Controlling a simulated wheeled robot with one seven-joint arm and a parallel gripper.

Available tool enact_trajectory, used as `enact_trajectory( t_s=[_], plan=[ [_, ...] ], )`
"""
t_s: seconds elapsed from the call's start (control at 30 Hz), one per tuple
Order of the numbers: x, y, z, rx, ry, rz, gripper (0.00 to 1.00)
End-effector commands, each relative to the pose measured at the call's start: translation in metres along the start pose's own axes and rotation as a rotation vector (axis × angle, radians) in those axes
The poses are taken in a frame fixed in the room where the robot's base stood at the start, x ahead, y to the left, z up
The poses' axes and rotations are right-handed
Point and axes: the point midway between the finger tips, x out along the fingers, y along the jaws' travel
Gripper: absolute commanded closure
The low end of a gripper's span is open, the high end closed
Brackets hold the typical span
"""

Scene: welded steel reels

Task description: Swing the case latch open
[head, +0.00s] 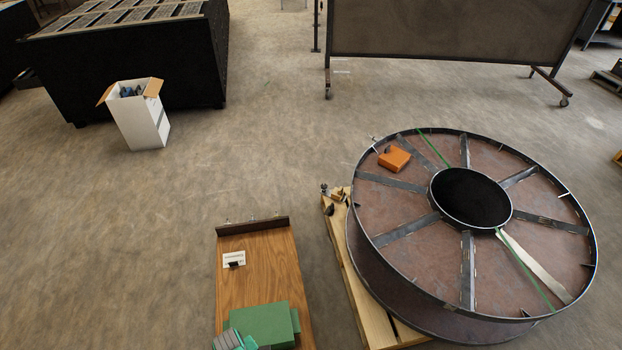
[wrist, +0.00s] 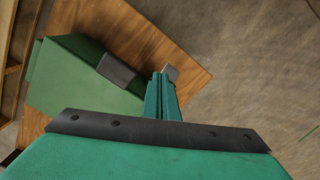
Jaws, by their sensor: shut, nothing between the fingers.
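The green case (head: 263,325) sits at the near end of a wooden table. In the wrist view the case (wrist: 75,85) fills the left side, with a dark grey block (wrist: 117,69), which looks like the latch, on its edge. My gripper (wrist: 161,78) is teal; its fingers are together with nothing held, to the right of that block and apart from it in the picture. A small grey piece (wrist: 172,72) shows right at the fingertips; I cannot tell what it belongs to. In the head view only a teal and grey part of my arm shows at the bottom edge.
The wooden tabletop (head: 258,265) has a dark raised strip (head: 253,226) at its far end and a white card (head: 234,259) with a small black item. A large steel reel (head: 400,205) on a wooden pallet stands to the right. Open floor lies left.

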Motion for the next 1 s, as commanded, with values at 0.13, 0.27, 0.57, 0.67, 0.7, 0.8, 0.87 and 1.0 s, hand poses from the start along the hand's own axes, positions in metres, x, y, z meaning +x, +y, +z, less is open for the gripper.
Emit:
enact_trajectory(
  t_s=[0.13, 0.27, 0.57, 0.67, 0.7, 0.8, 0.87, 1.0],
  plan=[
    [-0.011, 0.000, 0.000, 0.000, 0.002, 0.000, 1.00],
    [-0.020, 0.000, -0.001, -0.001, 0.002, 0.000, 1.00],
    [-0.040, 0.000, -0.001, 0.001, 0.002, 0.000, 1.00],
    [-0.047, 0.001, 0.000, 0.002, 0.001, 0.000, 1.00],
    [-0.050, 0.001, 0.000, 0.002, 0.001, 0.000, 1.00],
    [-0.055, 0.001, 0.000, 0.003, 0.001, 0.000, 1.00],
    [-0.058, 0.001, 0.000, 0.003, 0.001, 0.000, 1.00],
    [-0.060, 0.001, 0.000, 0.002, 0.000, 0.000, 1.00]
  ],
)
